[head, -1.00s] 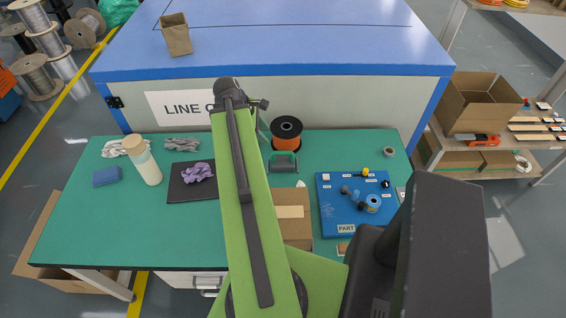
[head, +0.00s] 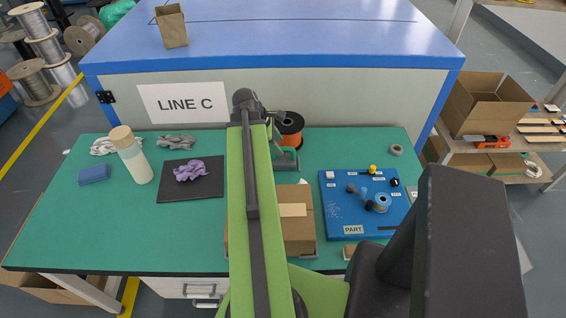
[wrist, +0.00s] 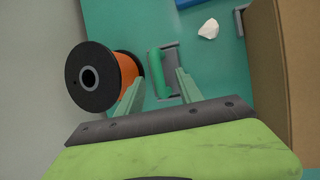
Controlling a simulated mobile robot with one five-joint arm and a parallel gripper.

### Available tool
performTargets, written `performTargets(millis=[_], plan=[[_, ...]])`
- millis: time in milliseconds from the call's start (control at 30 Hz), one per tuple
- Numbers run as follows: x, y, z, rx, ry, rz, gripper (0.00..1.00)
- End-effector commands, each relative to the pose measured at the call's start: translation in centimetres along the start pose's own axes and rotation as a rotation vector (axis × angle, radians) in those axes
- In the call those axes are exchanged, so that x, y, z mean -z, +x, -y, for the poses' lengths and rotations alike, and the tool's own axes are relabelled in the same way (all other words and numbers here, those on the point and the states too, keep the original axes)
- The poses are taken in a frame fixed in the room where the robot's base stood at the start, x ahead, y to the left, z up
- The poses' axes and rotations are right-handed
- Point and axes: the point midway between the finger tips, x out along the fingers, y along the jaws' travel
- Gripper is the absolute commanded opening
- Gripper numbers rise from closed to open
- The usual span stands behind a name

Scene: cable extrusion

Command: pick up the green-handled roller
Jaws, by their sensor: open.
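The roller has a green cylindrical handle (wrist: 156,72) and a grey frame (wrist: 172,66) in the wrist view, lying on the green table top. In the head view its grey frame (head: 287,164) shows just right of my arm, below the orange spool, partly covered. My gripper (wrist: 160,75) is open and empty. Its two pale green fingers point at the roller, one on either side of the handle in the picture. The wrist view does not clearly show the gap between fingertips and handle.
A black-flanged orange spool (wrist: 92,78) stands close to the left finger. A cardboard box (wrist: 266,80) is at the right; it also shows in the head view (head: 300,235). A whitish lump (wrist: 208,29) lies beyond the roller. A blue parts board (head: 345,215) lies farther right.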

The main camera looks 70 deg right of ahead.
Motion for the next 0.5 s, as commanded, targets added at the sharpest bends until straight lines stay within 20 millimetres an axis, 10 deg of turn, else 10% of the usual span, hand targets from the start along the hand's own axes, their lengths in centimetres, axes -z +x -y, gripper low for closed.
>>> performTargets(millis=[500], plan=[[0.3, 5.1, -0.4, 0.001, 0.001, 0.000, 0.43]])
